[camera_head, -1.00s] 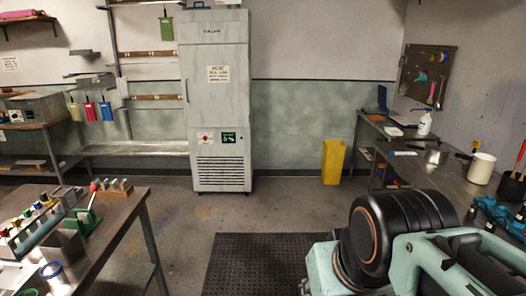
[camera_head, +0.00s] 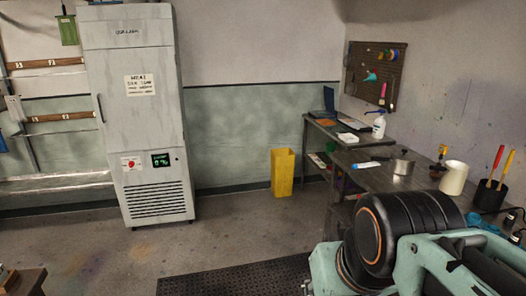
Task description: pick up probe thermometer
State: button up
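I cannot pick out a probe thermometer for certain. A small white and blue item (camera_head: 366,165) lies on the metal workbench (camera_head: 384,181) at the right, left of a small metal pot (camera_head: 402,165). A small yellow and red item (camera_head: 441,152) shows behind the pot, too small to identify. My gripper is out of view; only my teal and black arm links show at the lower right, and they hide the near part of the bench.
A white mug-like container (camera_head: 453,178) and a black holder with colored handles (camera_head: 489,196) stand on the bench. A spray bottle (camera_head: 379,124) stands farther back. A yellow bin (camera_head: 283,173) and a tall grey cabinet (camera_head: 137,60) stand along the wall. The floor (camera_head: 235,232) between is clear.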

aim_at(443, 149)
jog(key=i+l+z, duration=0.2)
jog(key=i, duration=0.55)
jog(key=i+j+z, duration=0.25)
jog(key=i, duration=0.5)
jog(key=i+j+z, duration=0.2)
jog(key=i, duration=0.55)
jog(key=i+z, duration=0.2)
jog(key=z, duration=0.15)
jog(key=i+z, duration=0.15)
jog(key=z, duration=0.25)
jog(key=i+j+z, duration=0.2)
jog(key=z, duration=0.15)
